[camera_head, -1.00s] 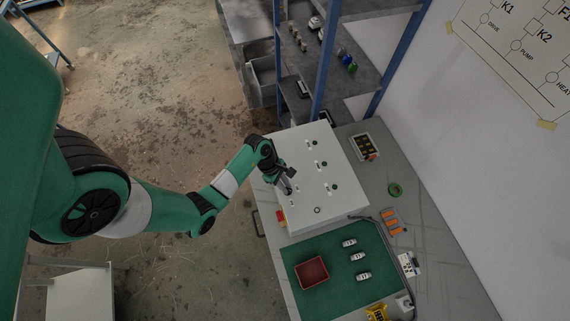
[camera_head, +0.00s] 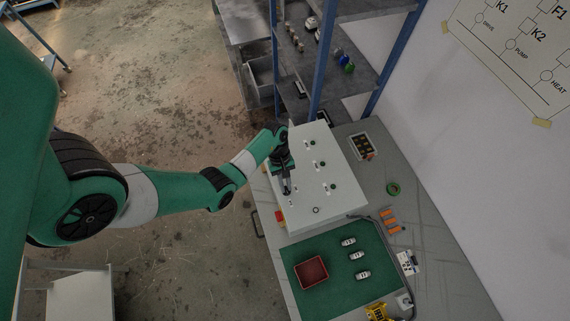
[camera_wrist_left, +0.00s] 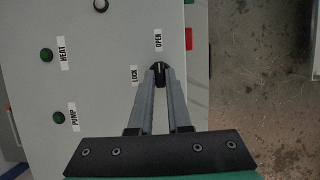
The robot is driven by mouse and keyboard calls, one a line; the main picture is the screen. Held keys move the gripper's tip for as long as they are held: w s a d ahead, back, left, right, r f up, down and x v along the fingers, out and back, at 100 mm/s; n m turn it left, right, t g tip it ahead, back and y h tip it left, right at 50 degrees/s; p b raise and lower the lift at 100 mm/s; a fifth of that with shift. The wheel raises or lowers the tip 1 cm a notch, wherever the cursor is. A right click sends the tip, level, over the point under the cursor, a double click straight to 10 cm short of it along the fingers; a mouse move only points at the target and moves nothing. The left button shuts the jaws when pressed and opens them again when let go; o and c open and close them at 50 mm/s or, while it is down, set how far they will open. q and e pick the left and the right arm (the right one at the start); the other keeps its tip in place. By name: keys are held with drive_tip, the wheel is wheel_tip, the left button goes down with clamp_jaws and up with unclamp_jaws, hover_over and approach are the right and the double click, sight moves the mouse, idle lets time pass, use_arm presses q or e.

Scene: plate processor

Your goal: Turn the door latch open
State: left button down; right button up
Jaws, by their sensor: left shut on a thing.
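The door latch (camera_wrist_left: 158,72) is a small dark knob on the white cabinet door (camera_wrist_left: 100,120), with a LOCK label at its lower left and an OPEN label above it in the left wrist view. My left gripper (camera_wrist_left: 159,82) is shut on the latch, its two grey fingers on either side of it. In the head view my left gripper (camera_head: 287,188) is over the left part of the white cabinet (camera_head: 325,195), and it hides the latch there. My right gripper is not in view.
Green lamps (camera_wrist_left: 46,55) marked HEAT and PUMP sit on the door. A red and yellow switch (camera_head: 280,219) is on the cabinet's side. A green mat (camera_head: 335,285) with a red tray (camera_head: 311,272) lies in front. Blue shelving stands behind.

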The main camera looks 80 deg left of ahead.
use_arm(q)
drive_tip(key=shift+m, duration=0.3)
drive_tip(key=c, duration=0.9)
unclamp_jaws()
drive_tip(key=shift+o, duration=0.2)
drive_tip(key=shift+r, duration=0.1)
drive_tip(key=p+v, duration=0.3)
drive_tip(key=v, duration=0.8)
drive_tip(key=shift+a+r+p, duration=0.2)
drive_tip(key=shift+p, duration=0.1)
drive_tip(key=shift+w, duration=0.1)
